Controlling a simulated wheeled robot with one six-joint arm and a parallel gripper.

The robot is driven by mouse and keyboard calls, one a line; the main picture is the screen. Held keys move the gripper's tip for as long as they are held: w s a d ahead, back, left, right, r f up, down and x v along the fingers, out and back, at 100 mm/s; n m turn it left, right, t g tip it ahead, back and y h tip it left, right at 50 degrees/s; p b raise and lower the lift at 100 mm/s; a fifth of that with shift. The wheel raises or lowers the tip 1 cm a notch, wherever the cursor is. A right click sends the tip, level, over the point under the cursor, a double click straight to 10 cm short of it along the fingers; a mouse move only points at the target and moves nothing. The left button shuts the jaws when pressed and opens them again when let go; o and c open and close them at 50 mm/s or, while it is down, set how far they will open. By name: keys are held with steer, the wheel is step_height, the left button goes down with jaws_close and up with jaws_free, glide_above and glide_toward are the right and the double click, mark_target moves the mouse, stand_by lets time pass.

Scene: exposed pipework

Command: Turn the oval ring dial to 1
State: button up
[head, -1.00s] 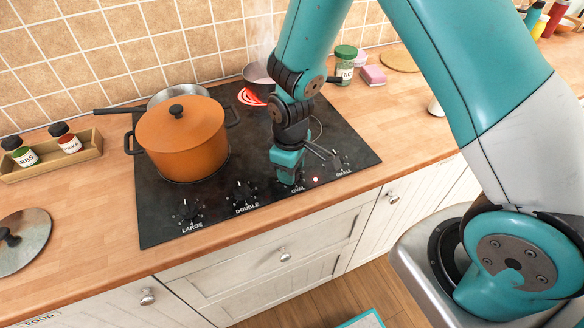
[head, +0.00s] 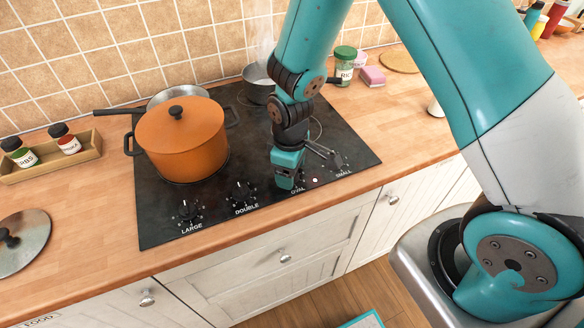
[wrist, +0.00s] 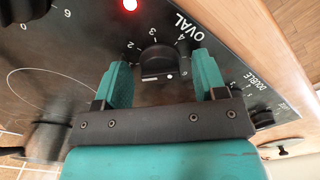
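The oval ring dial (wrist: 158,60) is a black knob on the dark hob panel, beside the label OVAL. In the wrist view it sits between the two teal fingers of my gripper (wrist: 163,78). The fingers are apart, one on each side, with a visible gap at least on the right. A pale line and dot show on its near face; I cannot tell which number it points to. The numbers 2, 3 and 4 show around its far side. In the head view my gripper (head: 287,180) is low over the panel and hides most of this dial.
The LARGE dial (head: 188,209), DOUBLE dial (head: 242,190) and SMALL dial (head: 336,160) stand along the same front edge. An orange pot (head: 182,140) and a steaming grey pot (head: 258,88) are on the hob. A red light (wrist: 130,4) is lit beside the OVAL label.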

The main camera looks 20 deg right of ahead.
step_height(320, 180, up, 17)
steer(key=b, duration=0.1)
steer(key=shift+r+b, duration=0.2)
steer(key=shift+b, duration=0.1)
stand_by(0.5)
steer(key=s+a+r+m+y, duration=0.1)
steer(key=s+a+r+y, duration=0.1)
steer(key=s, duration=0.7)
steer(key=s+a+r+m+y, duration=0.1)
steer(key=s+a+r+y, duration=0.1)
steer(key=s+r, duration=0.3)
steer(key=s, duration=0.4)
steer(key=shift+s+r, duration=0.15)
steer(key=shift+s, duration=0.05)
